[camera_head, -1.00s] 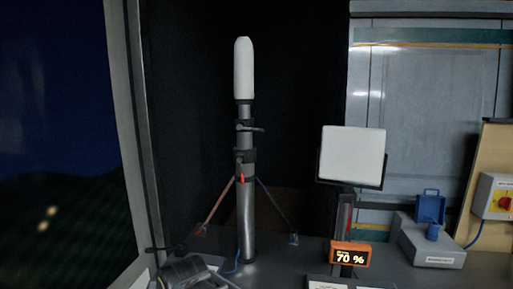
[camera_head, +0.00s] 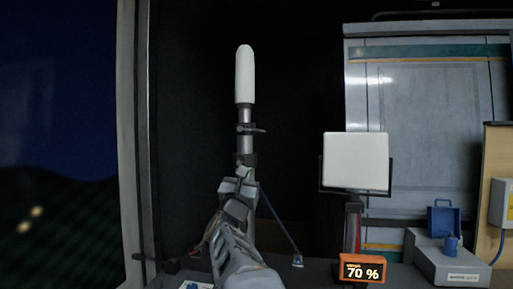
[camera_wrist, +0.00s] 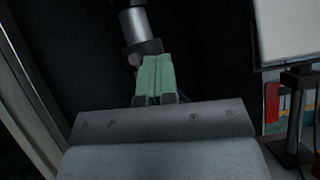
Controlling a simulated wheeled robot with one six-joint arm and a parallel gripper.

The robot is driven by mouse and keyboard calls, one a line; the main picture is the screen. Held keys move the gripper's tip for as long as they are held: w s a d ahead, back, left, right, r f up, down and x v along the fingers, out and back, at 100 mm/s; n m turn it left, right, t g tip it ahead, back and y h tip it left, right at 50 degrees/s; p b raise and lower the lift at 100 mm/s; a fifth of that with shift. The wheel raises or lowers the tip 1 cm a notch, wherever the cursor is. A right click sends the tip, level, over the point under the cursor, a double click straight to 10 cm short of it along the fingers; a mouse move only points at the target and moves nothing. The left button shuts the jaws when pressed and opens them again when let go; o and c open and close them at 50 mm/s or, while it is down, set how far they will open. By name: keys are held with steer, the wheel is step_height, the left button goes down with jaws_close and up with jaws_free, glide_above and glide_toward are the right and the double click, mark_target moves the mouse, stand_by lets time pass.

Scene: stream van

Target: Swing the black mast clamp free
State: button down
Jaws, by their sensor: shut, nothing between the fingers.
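The mast (camera_head: 245,142) stands upright with a white cylinder (camera_head: 244,75) on top. A black clamp (camera_head: 246,128) is around its upper tube, with a short lever sticking out to the right. A lower black collar (camera_head: 250,158) shows just above my gripper (camera_head: 243,172), which hides the tube below it. In the wrist view my gripper (camera_wrist: 157,57) is shut and empty, its green fingers together. Their tips overlap the edge of a dark collar on the mast (camera_wrist: 132,20); I cannot tell whether they touch it.
A white panel (camera_head: 356,160) on a stand is right of the mast, with an orange display (camera_head: 362,269) reading 70 % below. A grey box (camera_head: 447,262) with a blue part (camera_head: 444,219) is farther right. A mast leg (camera_head: 280,224) slants down to the right.

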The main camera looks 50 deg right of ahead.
stand_by(0.3)
steer(key=s+a+r+p+x, duration=0.1)
steer(key=p+x, duration=0.4)
steer(key=x, duration=0.8)
steer(key=shift+a+r+p, duration=0.2)
steer(key=shift+r+p, duration=0.2)
steer(key=shift+r, duration=0.25)
